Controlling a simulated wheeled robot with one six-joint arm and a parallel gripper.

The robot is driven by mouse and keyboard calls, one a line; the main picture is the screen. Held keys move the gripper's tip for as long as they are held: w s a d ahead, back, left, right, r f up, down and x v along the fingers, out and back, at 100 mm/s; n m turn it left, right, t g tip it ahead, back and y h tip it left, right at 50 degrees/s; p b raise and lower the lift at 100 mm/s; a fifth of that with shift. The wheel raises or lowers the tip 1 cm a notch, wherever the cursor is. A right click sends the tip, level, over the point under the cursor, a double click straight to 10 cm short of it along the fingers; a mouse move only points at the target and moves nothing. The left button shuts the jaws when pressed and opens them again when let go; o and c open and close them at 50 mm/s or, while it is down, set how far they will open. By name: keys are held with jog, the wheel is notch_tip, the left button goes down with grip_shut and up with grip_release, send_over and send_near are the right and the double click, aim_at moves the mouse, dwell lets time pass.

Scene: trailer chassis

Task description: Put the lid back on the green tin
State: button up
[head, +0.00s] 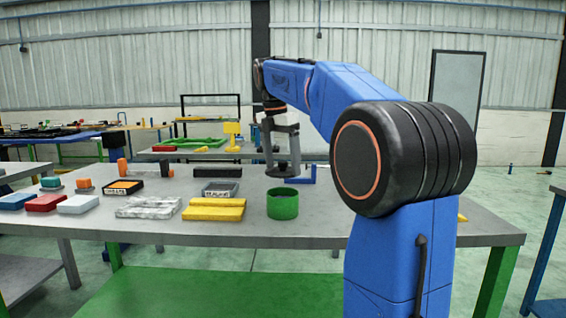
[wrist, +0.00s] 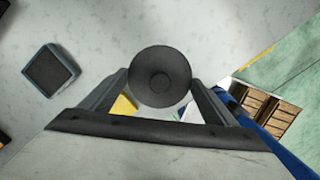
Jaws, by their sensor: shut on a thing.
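The green tin (head: 282,207) stands upright on the grey table, with its dark open top showing. My gripper (head: 281,150) is shut on the dark round lid (head: 283,172), which hangs above the tin's rim, apart from it in the picture. In the wrist view the lid (wrist: 160,72) is a black disc with a small round centre, between the two fingers of my gripper (wrist: 160,95). The tin cannot be made out in the wrist view.
Left of the tin are a yellow block (head: 213,210), a grey marbled block (head: 148,207) and a small dark tray (head: 220,189). A blue bracket (head: 302,176) lies behind the tin to the right. The table right of the tin looks clear.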

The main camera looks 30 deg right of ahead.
aim_at(281, 171)
jog(key=shift+f, duration=2.8)
jog(key=shift+f, duration=0.15)
dwell(0.3)
jog(key=o, duration=1)
jog(key=shift+o, duration=0.2)
jog(key=shift+r, duration=3.5)
jog(key=shift+c, duration=0.6)
grip_shut()
